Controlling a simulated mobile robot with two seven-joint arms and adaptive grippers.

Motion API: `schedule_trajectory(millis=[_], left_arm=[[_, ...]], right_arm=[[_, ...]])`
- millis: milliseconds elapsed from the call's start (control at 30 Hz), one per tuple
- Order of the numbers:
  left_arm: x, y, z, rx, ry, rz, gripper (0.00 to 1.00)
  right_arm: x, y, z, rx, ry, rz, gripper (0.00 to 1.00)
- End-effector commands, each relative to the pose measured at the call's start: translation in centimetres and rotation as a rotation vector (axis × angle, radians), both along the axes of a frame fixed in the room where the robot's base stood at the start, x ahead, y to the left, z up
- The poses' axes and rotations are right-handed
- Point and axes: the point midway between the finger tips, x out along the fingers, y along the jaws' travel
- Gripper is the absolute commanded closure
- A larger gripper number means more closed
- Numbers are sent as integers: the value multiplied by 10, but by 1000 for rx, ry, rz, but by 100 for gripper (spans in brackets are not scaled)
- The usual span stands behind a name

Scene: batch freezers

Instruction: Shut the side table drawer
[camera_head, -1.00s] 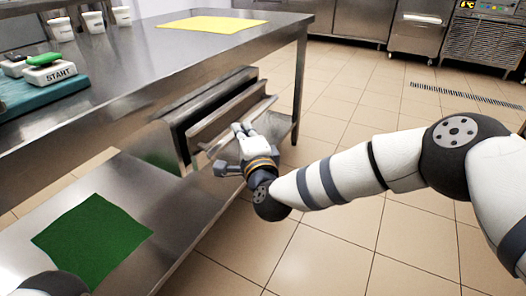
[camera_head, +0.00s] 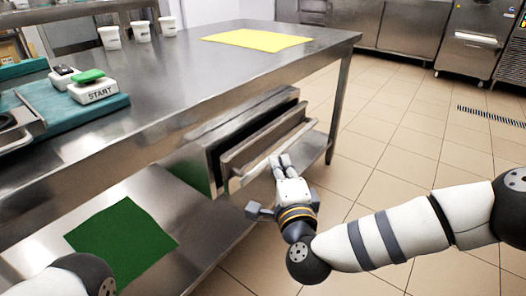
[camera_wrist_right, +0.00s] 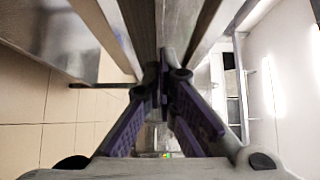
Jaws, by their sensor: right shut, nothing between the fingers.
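The side table drawer (camera_head: 262,146) is a steel drawer in a housing under the table's right end. It stands partly out, with a dark gap behind its front panel. My right gripper (camera_head: 281,161) is shut and empty, with its fingertips at the drawer's front by the handle bar. I cannot tell whether they touch it. In the right wrist view, the purple-padded fingers (camera_wrist_right: 164,78) meet in front of long steel edges. Of my left arm only a link shows at the lower left; its gripper is out of view.
The steel table (camera_head: 190,90) carries a yellow mat (camera_head: 258,40), white cups (camera_head: 140,31) and a START button box (camera_head: 93,89). A green mat (camera_head: 122,243) lies on the lower shelf. Tiled floor (camera_head: 395,150) is clear on the right; steel freezers stand behind.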

Motion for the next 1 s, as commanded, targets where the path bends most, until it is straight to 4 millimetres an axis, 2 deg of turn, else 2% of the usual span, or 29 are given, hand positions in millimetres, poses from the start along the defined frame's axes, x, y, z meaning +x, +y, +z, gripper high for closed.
schedule_trajectory(millis=[167,333,500,833,1000], left_arm=[[-3,0,-10,0,12,0,63],[-5,-1,-16,-2,20,-1,63],[-6,-1,-17,-2,23,-1,63],[-6,-1,-17,-2,24,-1,63],[-7,-1,-21,-3,29,-2,63]], right_arm=[[38,6,-3,1,1,-1,100],[53,29,-3,1,2,2,100],[59,38,-1,1,1,3,100],[60,39,0,1,0,2,100],[65,46,-1,1,0,2,100]])
